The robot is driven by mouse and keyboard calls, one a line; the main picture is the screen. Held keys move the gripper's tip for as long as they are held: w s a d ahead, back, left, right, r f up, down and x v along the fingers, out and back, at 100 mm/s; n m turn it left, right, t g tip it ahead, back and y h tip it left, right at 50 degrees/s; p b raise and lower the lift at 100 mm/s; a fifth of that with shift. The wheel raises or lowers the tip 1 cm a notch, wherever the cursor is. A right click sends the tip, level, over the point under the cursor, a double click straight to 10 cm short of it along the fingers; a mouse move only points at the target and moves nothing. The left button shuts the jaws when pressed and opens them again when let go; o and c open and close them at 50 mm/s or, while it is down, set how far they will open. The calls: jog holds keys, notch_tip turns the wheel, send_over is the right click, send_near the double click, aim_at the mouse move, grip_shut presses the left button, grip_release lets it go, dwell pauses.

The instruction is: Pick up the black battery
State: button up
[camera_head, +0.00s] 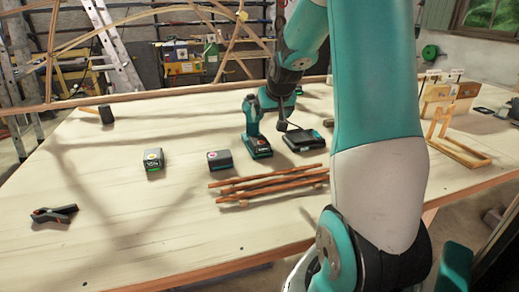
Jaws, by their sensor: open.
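Two dark block-shaped batteries lie on the workbench (110,235). One black battery (220,161) is near the middle, left of the teal drill, with a reddish mark on top. I cannot tell for certain which one is meant. My gripper (284,124) is small and partly hidden at the end of my arm, behind and right of the drill. It is open, with nothing seen in it, and is apart from both blocks.
A teal drill (254,130) stands right of the middle battery. A flat black device (303,139) lies beside it. Thin brown laths (265,186) lie in front. A black clamp (53,214) lies front left; a wooden frame (452,145) is right. The front-left bench is mostly clear.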

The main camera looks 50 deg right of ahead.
jog(key=p, duration=0.2)
send_near(260, 140)
jog(key=x, duration=0.4)
jog(key=shift+d+f, duration=0.25)
jog(key=shift+a+p+x, duration=0.2)
jog(key=shift+p+x, duration=0.35)
jog(key=shift+x, duration=2.15)
jog(key=shift+w, duration=0.15)
jog(key=shift+c, duration=0.4)
jog(key=c, duration=1.1)
jog(key=shift+r, duration=0.1)
jog(key=shift+c, duration=0.6)
jog(key=shift+r, duration=0.1)
